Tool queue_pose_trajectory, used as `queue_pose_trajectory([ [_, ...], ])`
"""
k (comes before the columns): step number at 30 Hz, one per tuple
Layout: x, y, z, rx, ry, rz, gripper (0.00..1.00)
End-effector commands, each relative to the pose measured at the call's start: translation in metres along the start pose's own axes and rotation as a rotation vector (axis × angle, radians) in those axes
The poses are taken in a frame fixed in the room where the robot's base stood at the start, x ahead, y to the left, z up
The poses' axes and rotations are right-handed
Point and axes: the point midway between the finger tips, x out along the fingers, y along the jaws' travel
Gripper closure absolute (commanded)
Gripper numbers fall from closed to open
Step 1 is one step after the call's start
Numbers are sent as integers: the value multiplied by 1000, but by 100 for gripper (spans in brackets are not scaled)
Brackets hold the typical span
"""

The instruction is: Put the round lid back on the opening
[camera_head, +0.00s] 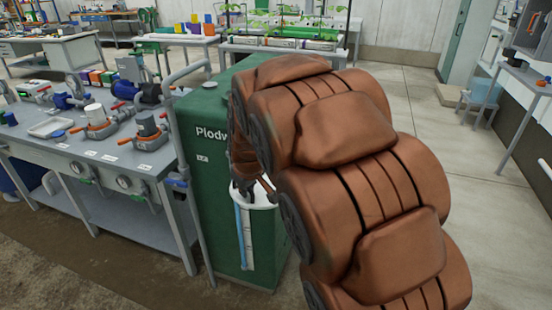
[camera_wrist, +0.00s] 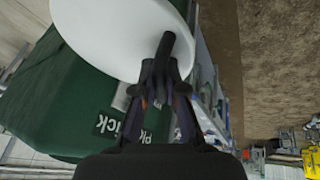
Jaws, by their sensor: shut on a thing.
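The round lid (camera_wrist: 110,22) is a white disc with a dark bar handle (camera_wrist: 167,50), seen in the wrist view. My gripper (camera_wrist: 160,92) is shut on this handle, and the disc is beyond the fingertips. In the head view the white lid (camera_head: 264,197) shows partly, below my gripper (camera_head: 245,187) and in front of the green tank (camera_head: 204,150). My arm hides much of the tank's top and right side. I cannot make out the opening in either view.
A grey bench (camera_head: 95,150) with pumps, valves and a white tray (camera_head: 50,127) stands left of the tank. A grey pipe (camera_head: 172,120) runs up between them. A small round grey fitting (camera_head: 210,85) sits on the tank top.

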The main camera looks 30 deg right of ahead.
Motion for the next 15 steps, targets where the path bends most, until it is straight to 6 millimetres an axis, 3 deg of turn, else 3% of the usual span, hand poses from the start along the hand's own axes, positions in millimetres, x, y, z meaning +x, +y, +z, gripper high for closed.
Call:
queue_pose_trajectory([
  [1,17,-17,-1,18,-16,11,100],
  [5,47,-48,-7,94,-26,43,100],
  [15,86,-87,-14,197,-46,82,100],
])
